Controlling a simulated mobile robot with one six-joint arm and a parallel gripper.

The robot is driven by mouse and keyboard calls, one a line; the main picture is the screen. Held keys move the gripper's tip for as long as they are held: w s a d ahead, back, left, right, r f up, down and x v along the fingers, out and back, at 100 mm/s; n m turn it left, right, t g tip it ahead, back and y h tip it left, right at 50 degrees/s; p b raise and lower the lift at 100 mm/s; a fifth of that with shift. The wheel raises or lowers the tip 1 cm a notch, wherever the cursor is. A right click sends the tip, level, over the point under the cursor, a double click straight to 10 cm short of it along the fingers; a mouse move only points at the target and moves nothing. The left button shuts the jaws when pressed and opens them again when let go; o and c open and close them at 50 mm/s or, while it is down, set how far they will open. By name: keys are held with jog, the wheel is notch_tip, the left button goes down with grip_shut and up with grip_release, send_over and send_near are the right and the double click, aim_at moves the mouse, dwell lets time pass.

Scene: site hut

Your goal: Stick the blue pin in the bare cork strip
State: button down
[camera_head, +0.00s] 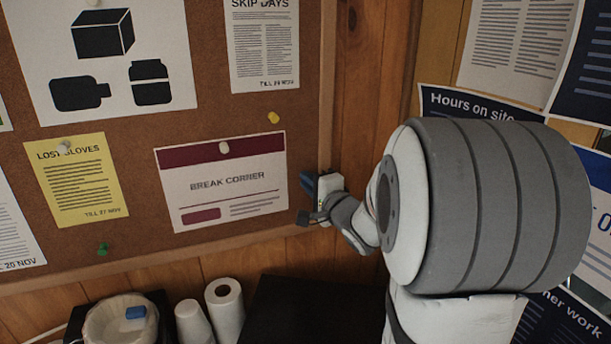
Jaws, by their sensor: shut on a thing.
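The cork board (205,110) fills the left and middle of the view. Bare cork shows between the notices, along the bottom edge and in a narrow strip beside the BREAK CORNER notice (225,205). My gripper (306,201) is at the board's right edge, just right of that notice, with its fingertips pointing left. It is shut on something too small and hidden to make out. I see no blue pin elsewhere on the board. I cannot tell whether the gripper touches the board. My arm hides the wall behind it.
A yellow pin (273,117) and a green pin (102,249) sit in bare cork. White pins hold the BREAK CORNER and yellow LOST GLOVES (85,190) notices.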

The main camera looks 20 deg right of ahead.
jog(key=c, duration=1.4)
grip_release()
jog(key=s+d+b, duration=0.1)
jog(key=s, duration=0.7)
jog(key=s+a+f+n+g+h, duration=0.1)
jog(key=s+a+f+n+g, duration=0.2)
jog(key=s+a+n+g, duration=0.1)
jog(key=s+a+f+n+g, duration=0.4)
jog(key=s+n, duration=0.3)
jog(key=s, duration=0.2)
jog(key=s+a+f+n+g+h, duration=0.1)
jog(key=s+a+f+n+g, duration=0.3)
jog(key=s+n+g, duration=0.1)
jog(key=shift+s+n+g+h+b, duration=0.3)
jog(key=shift+s+g, duration=0.4)
jog(key=shift+s, duration=0.1)
